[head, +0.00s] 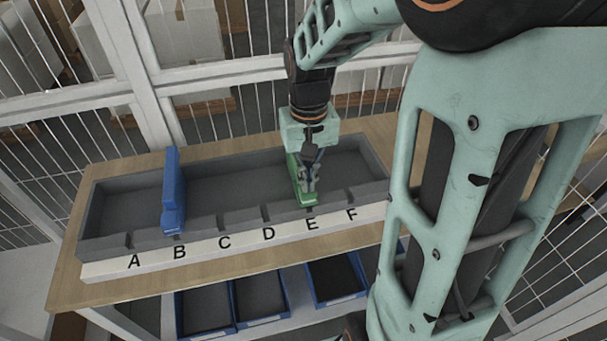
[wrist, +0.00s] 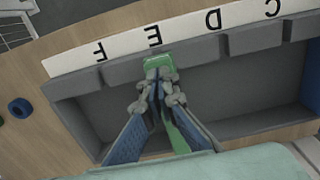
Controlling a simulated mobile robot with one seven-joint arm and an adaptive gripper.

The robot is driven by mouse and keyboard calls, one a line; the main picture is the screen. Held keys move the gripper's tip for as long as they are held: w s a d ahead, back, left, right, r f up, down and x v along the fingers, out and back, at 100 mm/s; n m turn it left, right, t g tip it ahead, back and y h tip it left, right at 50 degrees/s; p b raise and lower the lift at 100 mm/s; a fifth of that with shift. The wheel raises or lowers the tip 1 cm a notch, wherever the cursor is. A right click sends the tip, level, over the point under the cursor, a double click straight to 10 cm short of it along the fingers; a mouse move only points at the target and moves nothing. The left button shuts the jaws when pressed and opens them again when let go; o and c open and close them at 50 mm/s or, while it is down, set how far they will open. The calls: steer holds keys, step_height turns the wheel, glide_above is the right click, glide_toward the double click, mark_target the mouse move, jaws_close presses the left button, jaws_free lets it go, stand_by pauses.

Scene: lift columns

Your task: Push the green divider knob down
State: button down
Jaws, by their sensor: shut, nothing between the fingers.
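The green divider (head: 298,178) stands in the long grey tray (head: 235,190) at the slot marked E. Its green knob (head: 307,199) is at the front end by the label strip and also shows in the wrist view (wrist: 158,61). My gripper (head: 312,187) is over the divider and points down, with its fingers together and nothing between them. In the wrist view my fingertips (wrist: 157,77) are right behind the knob and overlap its edge. I cannot tell if they touch it. My fingers hide part of the divider.
A blue divider (head: 172,195) stands at slot B, taller than the tray walls. The tray sits on a wooden table (head: 125,292), with blue bins (head: 262,297) below. A white wire fence (head: 205,72) runs behind. The label strip (head: 202,249) lies along the front.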

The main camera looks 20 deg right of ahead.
steer(key=shift+f, duration=0.2)
steer(key=shift+r, duration=0.2)
step_height(320, 180, up, 9)
steer(key=p, duration=0.7)
steer(key=shift+w+f, duration=0.1)
stand_by(0.3)
